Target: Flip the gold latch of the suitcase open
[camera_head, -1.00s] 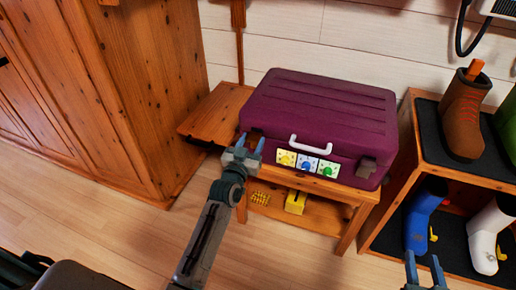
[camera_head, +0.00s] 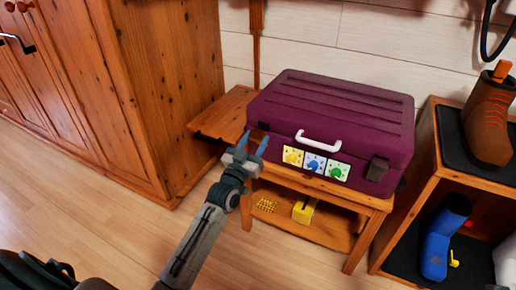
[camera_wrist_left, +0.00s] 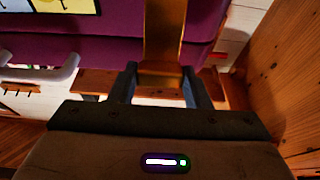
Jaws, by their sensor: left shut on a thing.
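The closed purple suitcase (camera_head: 335,112) lies flat on a wooden bench, with a white handle (camera_head: 319,142) and a dark latch (camera_head: 377,168) on the right of its front. My left gripper (camera_head: 253,145) is at the left end of the suitcase's front. In the left wrist view, the gold latch (camera_wrist_left: 165,42) runs down the purple side and its lower end sits between my left fingers (camera_wrist_left: 160,85), which are shut on it. In the head view the gold latch is hidden or too small to tell. My right gripper is not in view.
Yellow, blue and green dial plates (camera_head: 313,163) are on the suitcase front. The wooden bench (camera_head: 330,191) has a lower shelf with a yellow object (camera_head: 304,210). A boot rack (camera_head: 434,185) stands right, a wooden wardrobe (camera_head: 150,90) left. The floor in front is clear.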

